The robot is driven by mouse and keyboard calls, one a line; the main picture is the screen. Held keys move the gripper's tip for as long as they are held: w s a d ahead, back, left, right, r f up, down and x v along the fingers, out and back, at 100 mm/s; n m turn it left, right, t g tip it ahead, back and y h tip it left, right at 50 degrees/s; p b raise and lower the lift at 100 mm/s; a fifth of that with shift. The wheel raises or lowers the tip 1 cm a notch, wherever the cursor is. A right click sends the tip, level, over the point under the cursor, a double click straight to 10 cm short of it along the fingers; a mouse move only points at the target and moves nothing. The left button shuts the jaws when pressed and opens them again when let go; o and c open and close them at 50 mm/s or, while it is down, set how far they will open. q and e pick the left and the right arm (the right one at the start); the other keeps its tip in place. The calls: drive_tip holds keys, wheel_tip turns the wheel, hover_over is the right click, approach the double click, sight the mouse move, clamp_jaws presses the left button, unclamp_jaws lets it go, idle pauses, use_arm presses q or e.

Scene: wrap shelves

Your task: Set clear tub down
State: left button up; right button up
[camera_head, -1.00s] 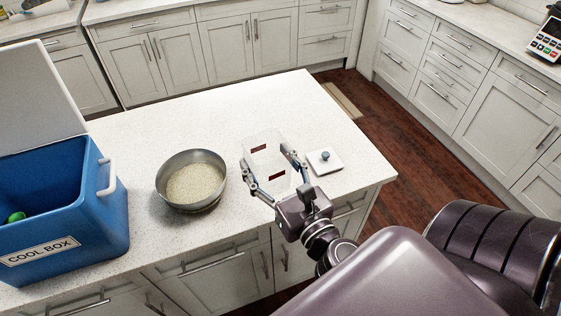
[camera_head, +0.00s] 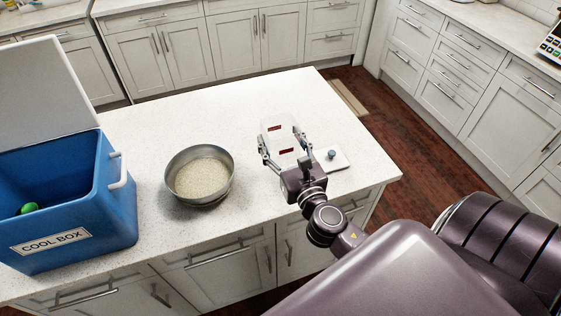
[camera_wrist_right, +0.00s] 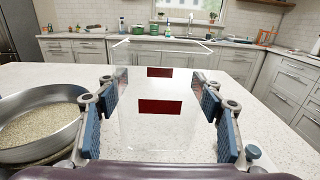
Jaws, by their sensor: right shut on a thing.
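The clear tub (camera_head: 282,134) is a see-through, open-topped container with dark red labels. It is upright over the island counter, between the fingers of my right gripper (camera_head: 286,147). In the right wrist view the tub (camera_wrist_right: 160,132) stands between the blue pads of the right gripper (camera_wrist_right: 162,122), which is shut on its sides. Whether its base touches the counter I cannot tell. My left gripper is not in view.
A metal bowl of grain (camera_head: 200,178) stands left of the tub. A white lid with a blue knob (camera_head: 334,157) lies close on its right. A blue cool box (camera_head: 70,215) is at far left. The counter (camera_head: 240,115) behind the tub is clear.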

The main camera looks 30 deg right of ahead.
sight(276, 137)
wheel_tip(276, 137, down, 3)
drive_tip(key=shift+f+b, duration=0.1)
drive_tip(key=shift+b, duration=0.35)
wheel_tip(276, 137, down, 4)
drive_tip(key=shift+r+b, duration=0.25)
drive_tip(key=shift+b, duration=0.65)
drive_tip(key=shift+f, duration=0.15)
drive_tip(key=shift+f, duration=0.1)
drive_tip(key=o, duration=1.8)
